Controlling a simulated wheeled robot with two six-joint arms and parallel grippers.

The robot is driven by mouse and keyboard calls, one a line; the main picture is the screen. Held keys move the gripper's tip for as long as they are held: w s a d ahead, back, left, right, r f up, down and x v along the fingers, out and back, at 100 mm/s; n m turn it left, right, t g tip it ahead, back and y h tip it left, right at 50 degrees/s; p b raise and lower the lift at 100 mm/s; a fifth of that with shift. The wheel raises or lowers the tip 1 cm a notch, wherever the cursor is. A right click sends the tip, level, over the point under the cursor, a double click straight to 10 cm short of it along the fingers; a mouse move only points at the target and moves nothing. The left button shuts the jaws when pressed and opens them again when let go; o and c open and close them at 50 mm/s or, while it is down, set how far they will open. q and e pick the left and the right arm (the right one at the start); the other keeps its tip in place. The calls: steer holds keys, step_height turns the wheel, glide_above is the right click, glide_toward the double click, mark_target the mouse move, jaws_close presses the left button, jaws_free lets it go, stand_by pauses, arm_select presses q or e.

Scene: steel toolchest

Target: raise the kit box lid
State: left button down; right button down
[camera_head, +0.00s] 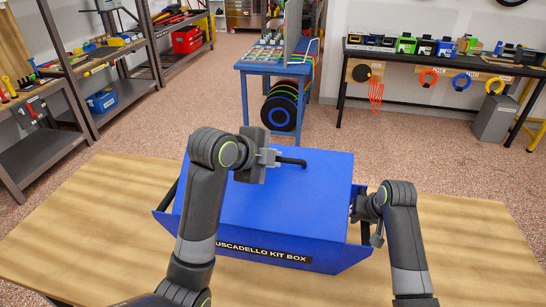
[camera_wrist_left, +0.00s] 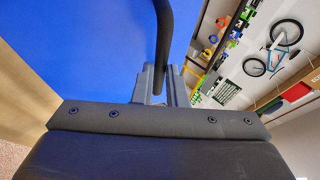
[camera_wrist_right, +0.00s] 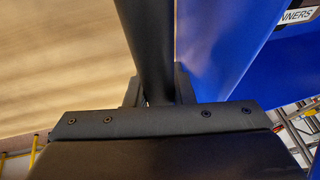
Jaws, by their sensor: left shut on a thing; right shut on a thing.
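The blue kit box (camera_head: 325,258) stands on the wooden table, with a black name label on its front. Its blue lid (camera_head: 320,205) covers the top, and I cannot tell whether it is slightly raised. My left gripper (camera_head: 272,158) is shut on the black lid handle (camera_head: 292,162) at the top of the lid; the handle also shows between its fingers in the left wrist view (camera_wrist_left: 163,40). My right gripper (camera_head: 360,207) is at the box's right end, shut on a black side handle (camera_wrist_right: 148,45), which shows as a dark bar in the right wrist view. My left arm hides part of the box's left side.
The wooden table (camera_head: 95,220) is clear to the left and right of the box. Behind it stand a blue cart (camera_head: 257,82), a black bench (camera_head: 440,60) with tools, and shelves (camera_head: 60,75) at the left, all apart from the table.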

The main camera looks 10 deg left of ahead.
arm_select(q)
steer(key=shift+s, duration=0.2)
stand_by(0.3)
steer(key=c, duration=1.5)
jaws_free()
steer(key=shift+o, duration=0.2)
steer(key=shift+r, duration=0.1)
steer(key=v, duration=1.2)
steer(key=shift+s, duration=0.2)
